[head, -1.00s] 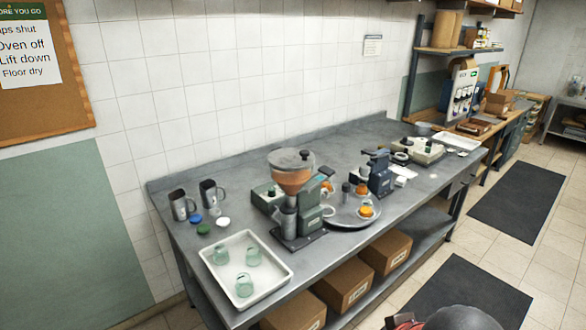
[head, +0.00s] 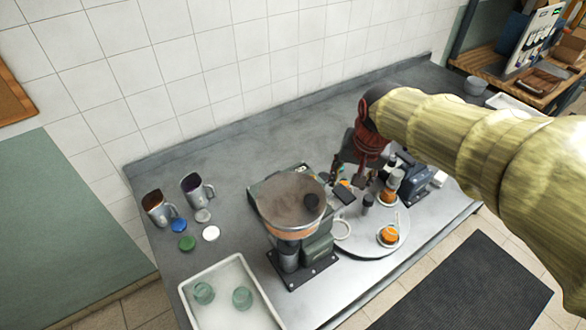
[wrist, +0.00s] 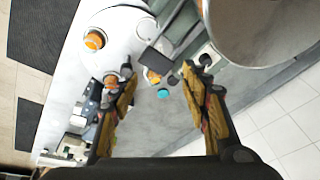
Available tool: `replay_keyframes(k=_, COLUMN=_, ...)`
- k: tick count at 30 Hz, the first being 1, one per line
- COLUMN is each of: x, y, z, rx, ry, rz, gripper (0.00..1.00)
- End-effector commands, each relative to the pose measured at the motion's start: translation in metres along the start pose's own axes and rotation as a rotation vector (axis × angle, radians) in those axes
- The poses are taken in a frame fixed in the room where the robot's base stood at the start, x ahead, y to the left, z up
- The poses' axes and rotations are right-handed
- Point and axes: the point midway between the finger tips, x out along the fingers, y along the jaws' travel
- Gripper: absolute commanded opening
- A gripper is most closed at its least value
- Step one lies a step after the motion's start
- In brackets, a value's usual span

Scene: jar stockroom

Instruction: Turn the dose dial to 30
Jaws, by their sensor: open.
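My gripper (head: 352,180) is just right of the hopper, above the bench. In the wrist view my gripper's fingers (wrist: 158,85) are spread apart with nothing held. A dark flat plate (wrist: 150,58), an orange-filled jar (wrist: 153,77) and a teal cap (wrist: 163,93) show beyond and between them.
A round turntable (head: 378,241) with orange-filled jars is right of the machine. A dark blue device (head: 412,178) stands behind it. A white tray (head: 262,314) with glass jars, two metal mugs (head: 197,188) and coloured lids (head: 187,243) are at left. The back bench is mostly clear.

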Motion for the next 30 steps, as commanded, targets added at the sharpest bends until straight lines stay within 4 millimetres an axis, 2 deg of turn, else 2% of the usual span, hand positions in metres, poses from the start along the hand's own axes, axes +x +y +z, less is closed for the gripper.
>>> replay_keyframes(k=1, x=-0.001, y=-0.013, z=-0.016, rx=0.018, ry=-0.024, rz=0.007, gripper=0.46)
replay_keyframes(k=6, x=0.023, y=-0.049, z=-0.055, rx=0.095, ry=-0.079, rz=0.026, gripper=0.46)
replay_keyframes(k=11, x=0.055, y=-0.082, z=-0.082, rx=0.166, ry=-0.127, rz=0.050, gripper=0.46)
replay_keyframes(k=15, x=0.090, y=-0.110, z=-0.097, rx=0.228, ry=-0.166, rz=0.077, gripper=0.46)
replay_keyframes(k=20, x=0.134, y=-0.137, z=-0.103, rx=0.295, ry=-0.206, rz=0.112, gripper=0.46)
replay_keyframes(k=24, x=0.167, y=-0.152, z=-0.100, rx=0.341, ry=-0.231, rz=0.138, gripper=0.46)
replay_keyframes(k=30, x=0.195, y=-0.163, z=-0.095, rx=0.377, ry=-0.245, rz=0.158, gripper=0.46)
